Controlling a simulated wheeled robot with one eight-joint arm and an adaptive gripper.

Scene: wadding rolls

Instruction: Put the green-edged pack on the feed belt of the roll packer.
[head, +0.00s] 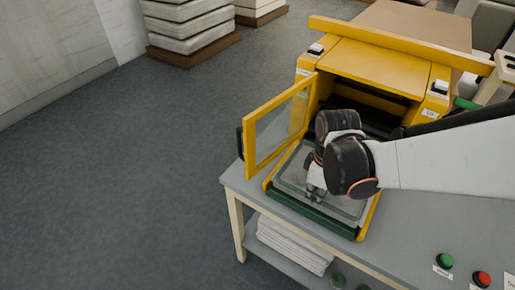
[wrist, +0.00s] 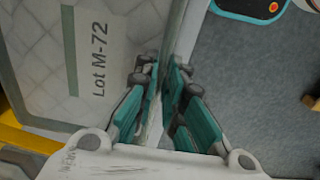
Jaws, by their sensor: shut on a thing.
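My gripper (head: 315,194) points down over the front of the yellow roll packer (head: 375,68). In the wrist view its teal fingers (wrist: 160,100) are shut on the edge of a pale quilted pack (wrist: 120,60). The pack bears a dark green stripe and the words "Lot M-72". In the head view the pack (head: 347,207) appears flat between the yellow side rails of the feed belt (head: 313,219), whose dark green front end shows. My arm hides part of it. I cannot tell whether the pack rests fully on the belt.
The packer's yellow-framed window door (head: 280,125) stands open left of my gripper. Green (head: 445,261) and red (head: 482,279) buttons sit on the grey bench (head: 405,240). White sheets (head: 292,243) lie on the shelf below. Stacked packs (head: 190,25) stand behind; the left floor is clear.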

